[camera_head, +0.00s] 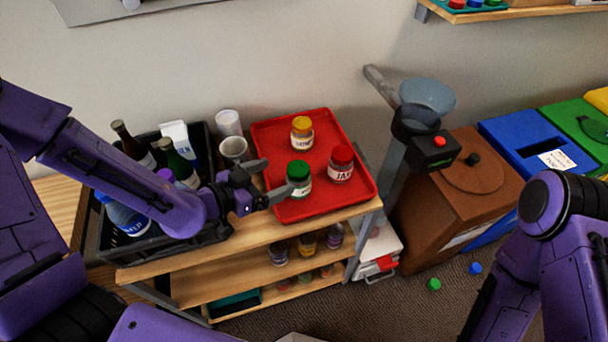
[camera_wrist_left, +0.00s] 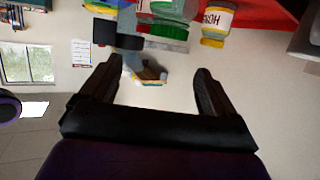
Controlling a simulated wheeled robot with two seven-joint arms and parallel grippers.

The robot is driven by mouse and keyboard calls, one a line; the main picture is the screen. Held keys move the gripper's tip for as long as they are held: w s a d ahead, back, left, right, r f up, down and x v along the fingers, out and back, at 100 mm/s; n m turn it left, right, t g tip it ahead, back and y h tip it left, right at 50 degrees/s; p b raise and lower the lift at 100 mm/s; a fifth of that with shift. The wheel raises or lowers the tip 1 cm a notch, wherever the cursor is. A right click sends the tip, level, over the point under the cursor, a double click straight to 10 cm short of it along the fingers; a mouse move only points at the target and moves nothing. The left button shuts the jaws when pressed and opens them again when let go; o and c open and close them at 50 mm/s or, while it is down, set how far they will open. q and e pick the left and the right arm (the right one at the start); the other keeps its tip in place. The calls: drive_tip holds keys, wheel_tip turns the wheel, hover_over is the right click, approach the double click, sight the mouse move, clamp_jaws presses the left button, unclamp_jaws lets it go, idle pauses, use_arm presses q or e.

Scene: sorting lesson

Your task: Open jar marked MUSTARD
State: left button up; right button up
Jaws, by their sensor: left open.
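Three lidded jars stand upright on a red tray (camera_head: 268,140): a yellow-lidded jar (camera_head: 302,139) at the back, a green-lidded jar (camera_head: 299,184) nearest my left gripper, and a red-lidded jar (camera_head: 340,170) at the right. Their labels are too small or turned for me to read MUSTARD on any. My left gripper (camera_head: 272,180) is open and empty, just left of the green-lidded jar, apart from it as far as I can tell. In the left wrist view, the green lid (camera_wrist_left: 166,30) and yellow lid (camera_wrist_left: 213,42) show beyond the fingers. My right gripper is out of view.
A black crate (camera_head: 222,232) of bottles stands left of the tray, partly behind my left arm. Cups (camera_head: 233,149) stand behind the gripper. Several jars (camera_head: 306,243) sit on the shelf below. A funnel stand (camera_head: 428,95) and a brown bin (camera_head: 465,190) are at the right.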

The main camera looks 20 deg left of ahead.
sight(303, 169)
use_arm(q)
drive_tip(key=f+b, duration=0.3)
drive_tip(key=f, duration=0.1)
drive_tip(key=shift+w+f, duration=0.1)
drive_tip(key=shift+w, duration=0.15)
drive_tip(key=b+x, duration=0.1)
drive_tip(key=b, duration=0.1)
drive_tip(key=b+x, duration=0.2)
drive_tip(key=b, duration=0.1)
drive_tip(key=shift+s+a+f, duration=0.1)
drive_tip(key=shift+f, duration=0.15)
drive_tip(key=shift+w+d+r+p, duration=0.25)
drive_tip(key=shift+w+d+p, duration=0.15)
drive_tip(key=shift+w+p, duration=0.1)
drive_tip(key=x, duration=0.6)
drive_tip(key=shift+w+a+r+p, duration=0.25)
drive_tip(key=shift+w+r+p, duration=0.05)
drive_tip(key=shift+r+p, duration=0.1)
drive_tip(key=shift+w+d+f, duration=0.1)
drive_tip(key=shift+w+d, duration=0.05)
drive_tip(key=shift+w, duration=0.05)
drive_tip(key=c, duration=1.2)
